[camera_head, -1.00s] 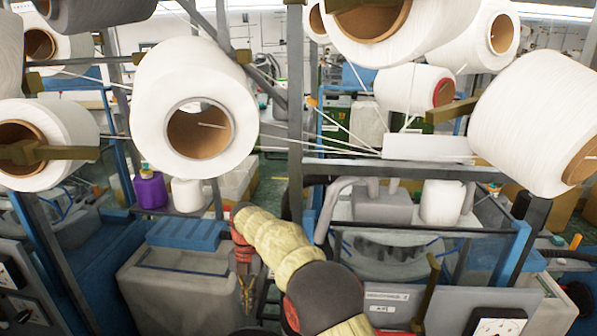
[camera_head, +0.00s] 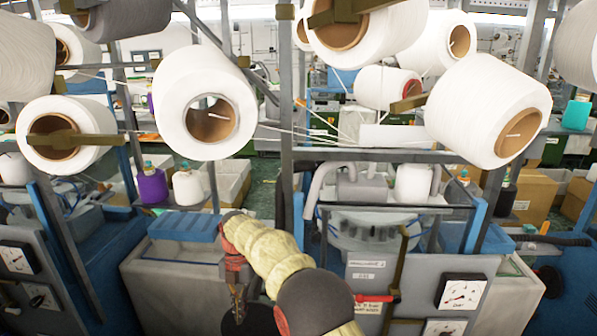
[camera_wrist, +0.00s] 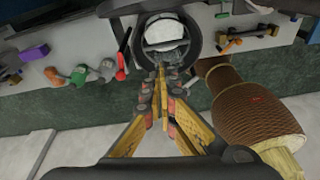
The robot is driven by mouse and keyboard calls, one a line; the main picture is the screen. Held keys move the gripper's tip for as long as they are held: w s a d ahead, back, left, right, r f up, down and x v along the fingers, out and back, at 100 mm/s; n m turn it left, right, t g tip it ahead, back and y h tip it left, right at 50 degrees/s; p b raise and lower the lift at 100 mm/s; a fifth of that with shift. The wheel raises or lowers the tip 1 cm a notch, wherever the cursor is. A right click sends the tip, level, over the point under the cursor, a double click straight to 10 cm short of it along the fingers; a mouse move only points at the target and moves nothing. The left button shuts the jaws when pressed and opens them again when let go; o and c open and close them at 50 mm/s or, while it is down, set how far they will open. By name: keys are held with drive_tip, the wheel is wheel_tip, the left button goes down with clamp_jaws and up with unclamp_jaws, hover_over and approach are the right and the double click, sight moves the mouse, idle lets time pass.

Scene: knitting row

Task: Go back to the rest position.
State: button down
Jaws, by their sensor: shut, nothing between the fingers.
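My gripper (camera_head: 237,305) hangs from my arm at the lower middle of the head view, pointing down in front of the grey machine housing. In the wrist view its fingers (camera_wrist: 161,78) come together at the tips, shut with nothing between them. Nothing is held. A dark round shape lies behind and below the fingertips in the head view; I cannot tell what it is.
White yarn cones (camera_head: 206,103) hang on the rack at the upper left and upper right (camera_head: 488,110). A grey housing (camera_head: 175,285) stands left of my gripper. Gauges (camera_head: 461,295) and a red-handled lever (camera_head: 377,298) are at the right.

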drive_tip(key=s+d+f+m, duration=0.3)
drive_tip(key=s+f+m, duration=0.1)
drive_tip(key=m, duration=0.8)
drive_tip(key=s+d+r+m+t+b, duration=0.1)
drive_tip(key=s+d+r+m+b, duration=0.15)
drive_tip(key=s+d+m, duration=0.35)
drive_tip(key=s+d+r+m+t+b, duration=0.1)
drive_tip(key=s+d+r+m+b, duration=0.15)
drive_tip(key=d+m, duration=0.45)
drive_tip(key=s+d+r+m+t+b, duration=0.1)
drive_tip(key=s+d+m+t+b, duration=0.5)
drive_tip(key=s+d+b, duration=0.5)
drive_tip(key=shift+s+d+r+m, duration=0.15)
drive_tip(key=shift+s+d+m, duration=1.15)
drive_tip(key=shift+s+d, duration=3.6)
